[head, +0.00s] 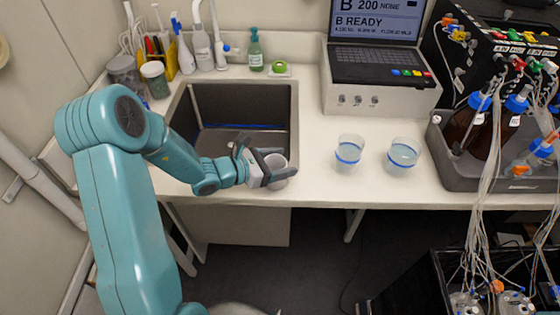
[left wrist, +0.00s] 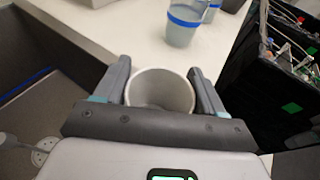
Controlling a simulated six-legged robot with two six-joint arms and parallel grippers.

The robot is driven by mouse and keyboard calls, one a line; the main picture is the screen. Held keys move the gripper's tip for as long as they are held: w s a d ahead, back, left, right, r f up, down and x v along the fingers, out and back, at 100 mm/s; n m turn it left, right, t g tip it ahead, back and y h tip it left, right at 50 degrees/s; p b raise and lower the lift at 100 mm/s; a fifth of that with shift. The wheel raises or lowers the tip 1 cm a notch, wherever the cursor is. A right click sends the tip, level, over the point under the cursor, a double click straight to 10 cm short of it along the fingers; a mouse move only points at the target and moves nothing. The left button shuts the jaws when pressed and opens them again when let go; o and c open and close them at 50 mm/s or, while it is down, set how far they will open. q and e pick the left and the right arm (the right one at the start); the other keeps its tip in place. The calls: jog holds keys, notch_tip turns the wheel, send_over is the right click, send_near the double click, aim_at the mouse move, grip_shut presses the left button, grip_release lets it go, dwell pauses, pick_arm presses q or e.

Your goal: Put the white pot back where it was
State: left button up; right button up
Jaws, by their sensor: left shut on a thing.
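The white pot (head: 278,164) is at the front right corner of the sink, partly hidden by my left gripper (head: 272,166) in the head view. In the left wrist view the pot (left wrist: 161,90) is upright with its open mouth toward the camera, between the two fingers of the left gripper (left wrist: 160,85). The gripper is shut on it. The inside of the pot looks empty. Whether its base touches anything is hidden. My right gripper is not in view.
The sink (head: 240,108) lies to the left. Two clear cups with blue bands, one nearer (head: 349,152) and one farther right (head: 402,156), stand on the white counter (head: 320,180). A laptop unit (head: 378,80) stands behind them. A grey tray (head: 447,165) holds brown bottles at the right.

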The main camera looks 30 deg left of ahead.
pick_arm(q)
jog(key=shift+s+r, duration=0.1)
jog(key=shift+f, duration=0.2)
jog(key=o, duration=1.1)
